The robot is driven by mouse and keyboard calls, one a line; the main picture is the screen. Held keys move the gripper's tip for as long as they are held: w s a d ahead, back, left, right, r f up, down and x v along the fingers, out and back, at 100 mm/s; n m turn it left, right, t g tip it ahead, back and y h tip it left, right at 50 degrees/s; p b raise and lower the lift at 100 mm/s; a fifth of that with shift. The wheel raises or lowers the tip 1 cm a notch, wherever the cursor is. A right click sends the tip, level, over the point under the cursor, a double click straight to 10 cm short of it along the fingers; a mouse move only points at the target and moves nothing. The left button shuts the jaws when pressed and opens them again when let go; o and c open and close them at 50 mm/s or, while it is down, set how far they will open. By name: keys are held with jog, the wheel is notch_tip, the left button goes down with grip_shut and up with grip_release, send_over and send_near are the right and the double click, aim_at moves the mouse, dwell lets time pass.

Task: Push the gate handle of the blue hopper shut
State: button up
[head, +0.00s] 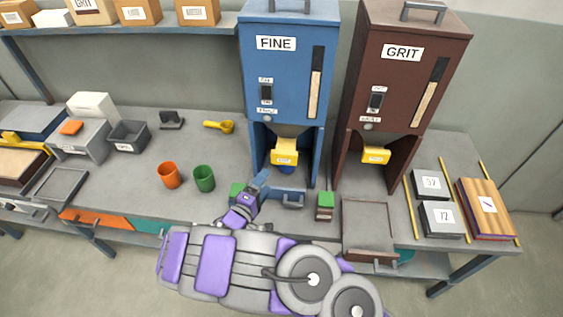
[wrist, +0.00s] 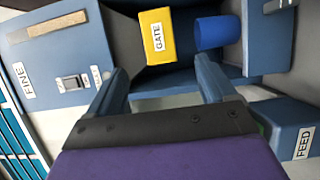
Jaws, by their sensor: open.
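The blue hopper (head: 290,70), labelled FINE, stands at the back of the bench; its front also shows in the wrist view (wrist: 75,50). Its yellow gate handle (head: 285,151) sticks out below the body, above the open bay. In the wrist view the handle (wrist: 158,36), labelled GATE, lies beyond my fingertips, apart from them. My gripper (head: 261,179) is low in front of the hopper, below and left of the handle in the head view. In the wrist view my gripper (wrist: 163,72) is open, with nothing between its fingers. A blue cylinder (wrist: 218,32) sits in the bay.
A brown GRIT hopper (head: 402,75) with its own yellow handle (head: 376,155) stands to the right. Orange (head: 169,175) and green (head: 204,178) cups stand to the left. A blue FEED part (wrist: 285,125) lies close right of my gripper. A green-topped block (head: 325,206) stands in front.

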aim_at(282, 161)
jog(key=b+x, duration=0.1)
jog(key=x, duration=1.1)
jog(key=shift+b, duration=0.35)
jog(key=shift+c, duration=0.2)
jog(key=shift+d+f, duration=0.1)
jog(key=c, duration=1.4)
jog(key=w+b, duration=0.2)
jog(key=w, duration=0.2)
jog(key=shift+w+b, duration=0.3)
jog(key=shift+b, duration=0.1)
